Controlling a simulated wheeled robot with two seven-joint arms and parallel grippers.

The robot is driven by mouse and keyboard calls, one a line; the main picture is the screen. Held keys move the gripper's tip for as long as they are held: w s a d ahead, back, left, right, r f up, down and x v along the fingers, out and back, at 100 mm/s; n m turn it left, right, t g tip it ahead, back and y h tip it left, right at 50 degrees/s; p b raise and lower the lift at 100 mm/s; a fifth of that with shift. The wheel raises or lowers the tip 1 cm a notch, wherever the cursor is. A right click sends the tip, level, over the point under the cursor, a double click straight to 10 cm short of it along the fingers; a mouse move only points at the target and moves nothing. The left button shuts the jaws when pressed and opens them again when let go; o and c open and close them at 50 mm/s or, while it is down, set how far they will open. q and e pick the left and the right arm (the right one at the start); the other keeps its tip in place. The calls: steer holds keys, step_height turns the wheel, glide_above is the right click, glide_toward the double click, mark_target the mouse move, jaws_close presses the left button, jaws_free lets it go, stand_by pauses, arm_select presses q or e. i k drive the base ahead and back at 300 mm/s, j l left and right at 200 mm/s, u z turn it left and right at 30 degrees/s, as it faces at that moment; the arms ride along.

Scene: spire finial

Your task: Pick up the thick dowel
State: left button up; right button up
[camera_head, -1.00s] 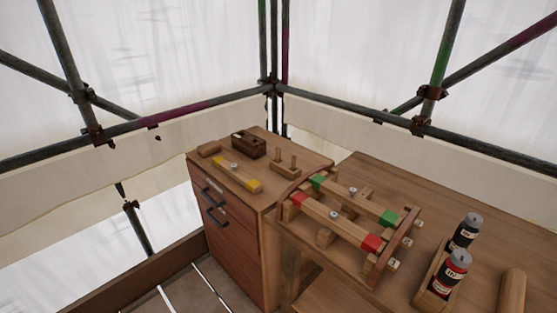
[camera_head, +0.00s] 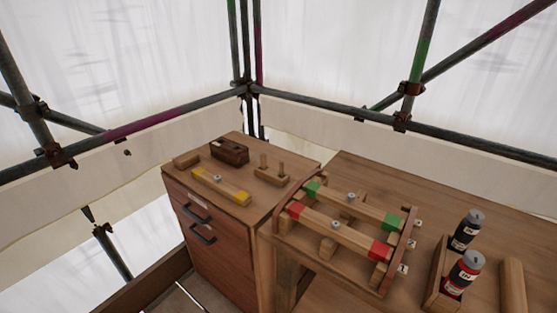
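A thick, plain wooden cylinder (camera_head: 512,285) lies on the workbench at the right edge of the head view, its lower end cut off by the frame. A shorter, rounded wooden piece (camera_head: 187,160) lies at the back left of the cabinet top. Two thin pegs (camera_head: 272,165) stand upright in a small wooden block on the cabinet. I cannot tell for certain which piece is the thick dowel; the cylinder on the bench is the largest round one. Neither of my grippers is in view.
The drawer cabinet (camera_head: 223,235) also bears a yellow-ended bar (camera_head: 221,187) and a dark wooden box (camera_head: 229,151). On the bench (camera_head: 350,168), a rack (camera_head: 285,231) holds red-ended and green-ended bars. A wooden holder (camera_head: 436,280) with two labelled bottles stands left of the cylinder.

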mark_target(263, 162)
steer(key=i+j+z, duration=0.2)
steer(key=j+z, duration=0.25)
steer(key=j, duration=0.2)
steer(key=j+z, duration=0.45)
steer(key=j, duration=0.25)
steer(key=j+z, duration=0.5)
steer(key=j, duration=0.25)
